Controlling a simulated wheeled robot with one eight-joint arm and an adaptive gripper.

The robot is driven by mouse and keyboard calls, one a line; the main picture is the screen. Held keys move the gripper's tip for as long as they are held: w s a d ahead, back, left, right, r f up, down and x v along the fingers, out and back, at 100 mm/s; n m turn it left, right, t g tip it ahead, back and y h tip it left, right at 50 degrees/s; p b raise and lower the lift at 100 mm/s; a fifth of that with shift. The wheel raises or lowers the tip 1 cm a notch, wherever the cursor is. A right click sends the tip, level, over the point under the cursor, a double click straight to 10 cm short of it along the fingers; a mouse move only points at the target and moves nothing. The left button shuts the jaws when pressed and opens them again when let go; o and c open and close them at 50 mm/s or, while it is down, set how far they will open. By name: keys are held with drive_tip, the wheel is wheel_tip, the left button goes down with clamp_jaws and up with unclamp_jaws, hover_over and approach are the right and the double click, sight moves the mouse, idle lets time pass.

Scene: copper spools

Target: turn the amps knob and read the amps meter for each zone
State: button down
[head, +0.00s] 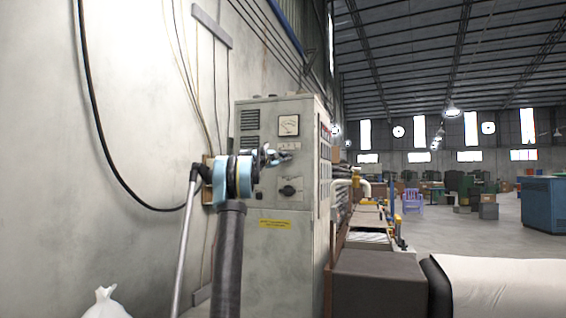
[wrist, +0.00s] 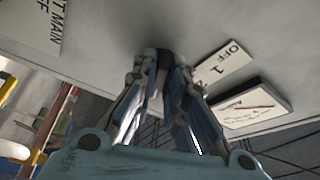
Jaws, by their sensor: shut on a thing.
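The amps meter (head: 289,125) is a square white dial on the upper front of a grey cabinet (head: 268,255). It also shows in the wrist view (wrist: 249,106), tilted, with a red line across its face; its figures are too small to read. My gripper (head: 283,155) is at the panel just below the meter. In the wrist view my gripper's fingers (wrist: 166,68) are closed together against the panel, around a dark knob mostly hidden between them. A white label (wrist: 225,68) reading OFF and 1 lies between the fingers and the meter.
A black main switch (head: 288,190) sits lower on the cabinet, above a yellow label (head: 275,223). A wall stands close on the left with hanging cables. A brown box (head: 378,283) and a white roll (head: 495,287) stand at the right.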

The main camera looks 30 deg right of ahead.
drive_tip(key=shift+f+m, duration=0.1)
drive_tip(key=shift+m, duration=0.2)
drive_tip(key=c, duration=1.6)
unclamp_jaws()
drive_tip(key=v, duration=1.2)
drive_tip(key=shift+w, duration=0.15)
drive_tip(key=shift+a, duration=0.1)
